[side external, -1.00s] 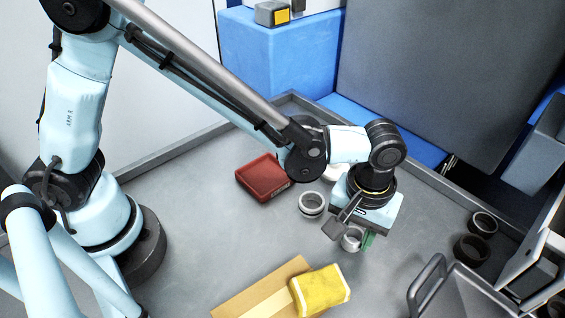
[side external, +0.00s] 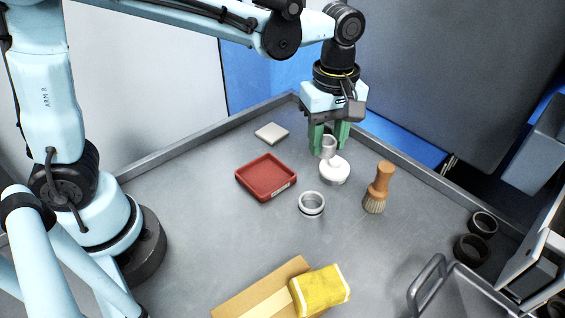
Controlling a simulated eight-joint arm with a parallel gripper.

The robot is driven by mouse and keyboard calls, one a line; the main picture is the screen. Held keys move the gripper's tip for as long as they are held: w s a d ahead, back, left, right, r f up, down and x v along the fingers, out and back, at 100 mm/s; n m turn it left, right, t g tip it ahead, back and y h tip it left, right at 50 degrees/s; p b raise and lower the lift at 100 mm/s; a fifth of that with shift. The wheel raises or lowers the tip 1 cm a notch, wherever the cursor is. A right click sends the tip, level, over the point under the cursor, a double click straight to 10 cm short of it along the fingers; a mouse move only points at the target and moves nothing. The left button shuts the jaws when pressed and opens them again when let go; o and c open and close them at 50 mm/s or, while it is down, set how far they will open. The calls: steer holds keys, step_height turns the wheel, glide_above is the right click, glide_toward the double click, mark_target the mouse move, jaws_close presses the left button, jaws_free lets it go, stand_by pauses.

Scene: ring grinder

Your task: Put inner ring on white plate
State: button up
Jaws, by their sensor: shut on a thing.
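My gripper (side external: 328,138), with green fingers, is shut on a small silver ring (side external: 328,148), which I take as the inner ring. It holds the ring over the round white plate (side external: 335,172) at the back of the table. The ring overlaps the plate's far edge in the picture. I cannot tell whether the ring touches the plate or hangs just above it. No other ring shows on the plate.
A larger silver ring (side external: 311,204) lies in front of the plate. A red tray (side external: 266,177), off-white square block (side external: 271,133) and wooden brush (side external: 378,188) stand around. Dark rings (side external: 472,248) lie at the right. A yellow pad (side external: 320,290) rests on cardboard in front.

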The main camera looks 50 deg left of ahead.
steer(key=a+n, duration=0.8)
steer(key=a, duration=0.3)
glide_above(272, 131)
steer(key=f, duration=0.5)
steer(key=shift+s+d+f, duration=0.15)
steer(key=shift+d+f, duration=0.1)
steer(key=shift+f, duration=0.1)
steer(key=shift+a+f, duration=0.25)
steer(key=shift+f, duration=1.9)
steer(key=shift+f, duration=0.1)
steer(key=o, duration=1.1)
